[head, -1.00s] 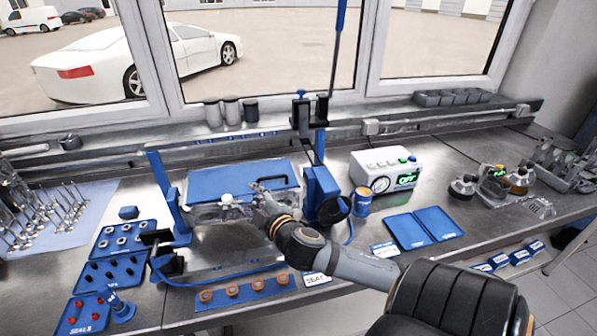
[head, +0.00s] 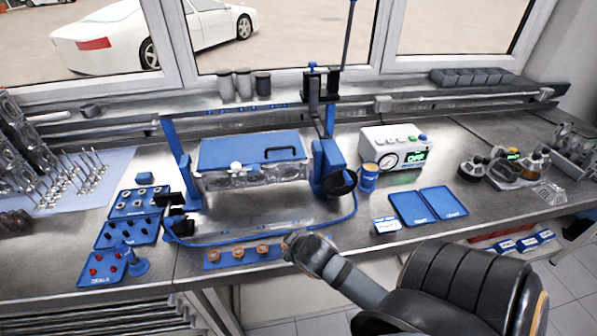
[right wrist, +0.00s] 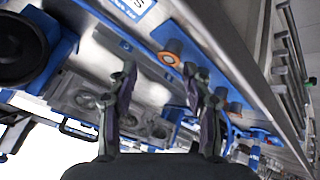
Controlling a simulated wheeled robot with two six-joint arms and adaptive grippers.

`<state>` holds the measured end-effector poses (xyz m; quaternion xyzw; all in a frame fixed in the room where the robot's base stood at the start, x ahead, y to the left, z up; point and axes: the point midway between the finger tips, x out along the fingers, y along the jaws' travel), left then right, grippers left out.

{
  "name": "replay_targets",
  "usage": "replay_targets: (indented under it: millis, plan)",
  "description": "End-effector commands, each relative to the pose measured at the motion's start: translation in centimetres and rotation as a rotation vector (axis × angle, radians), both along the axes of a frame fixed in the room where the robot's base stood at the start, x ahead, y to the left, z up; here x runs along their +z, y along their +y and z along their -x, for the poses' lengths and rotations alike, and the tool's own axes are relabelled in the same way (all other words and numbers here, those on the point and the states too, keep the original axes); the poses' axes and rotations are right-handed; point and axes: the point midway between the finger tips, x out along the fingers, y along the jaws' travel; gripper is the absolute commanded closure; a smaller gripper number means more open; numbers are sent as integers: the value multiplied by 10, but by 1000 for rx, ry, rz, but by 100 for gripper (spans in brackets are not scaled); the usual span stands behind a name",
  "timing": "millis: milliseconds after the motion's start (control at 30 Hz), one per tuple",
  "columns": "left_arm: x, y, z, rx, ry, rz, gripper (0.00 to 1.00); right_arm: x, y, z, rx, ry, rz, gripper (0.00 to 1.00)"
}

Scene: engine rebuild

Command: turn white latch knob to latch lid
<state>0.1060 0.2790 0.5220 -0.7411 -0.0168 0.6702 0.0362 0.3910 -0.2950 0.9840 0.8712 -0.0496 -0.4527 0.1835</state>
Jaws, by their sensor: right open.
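The blue lid (head: 228,150) with a black handle (head: 281,153) lies flat over the grey metal engine part (head: 265,174) inside the blue stand. The white latch knob (head: 236,168) is at the lid's front edge, left of centre; its exact turn is too small to tell. My right wrist is in front of the stand at the bench's front edge, well apart from the knob. In the right wrist view my right gripper (right wrist: 159,70) has its two fingers spread with nothing between them. My left gripper is not in view.
A blue strip with several orange rings (head: 263,249) lies close to my right wrist. Blue parts trays (head: 127,233) stand at the left. A white gauge box (head: 374,140), a can (head: 368,178) and flat blue trays (head: 430,205) are at the right. A blue hose curves in front of the stand.

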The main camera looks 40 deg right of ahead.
Motion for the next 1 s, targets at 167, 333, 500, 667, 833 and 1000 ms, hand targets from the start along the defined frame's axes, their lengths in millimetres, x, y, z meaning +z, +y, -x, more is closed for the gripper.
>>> replay_targets:
  millis: [167, 333, 500, 667, 833, 1000]
  plan:
    - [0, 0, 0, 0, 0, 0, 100, -12, 8, 13, -21, 56, -46, 50]
    - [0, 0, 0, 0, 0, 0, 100, -15, 10, 17, -26, 71, -57, 50]
    - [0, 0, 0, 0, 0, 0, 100, -15, 10, 17, -26, 71, -57, 50]
    - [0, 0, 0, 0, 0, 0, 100, -15, 10, 16, -26, 70, -57, 50]
    - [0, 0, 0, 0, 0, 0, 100, -15, 10, 17, -26, 71, -58, 50]
    - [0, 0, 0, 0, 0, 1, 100, -25, 29, 42, -57, 162, -140, 50]
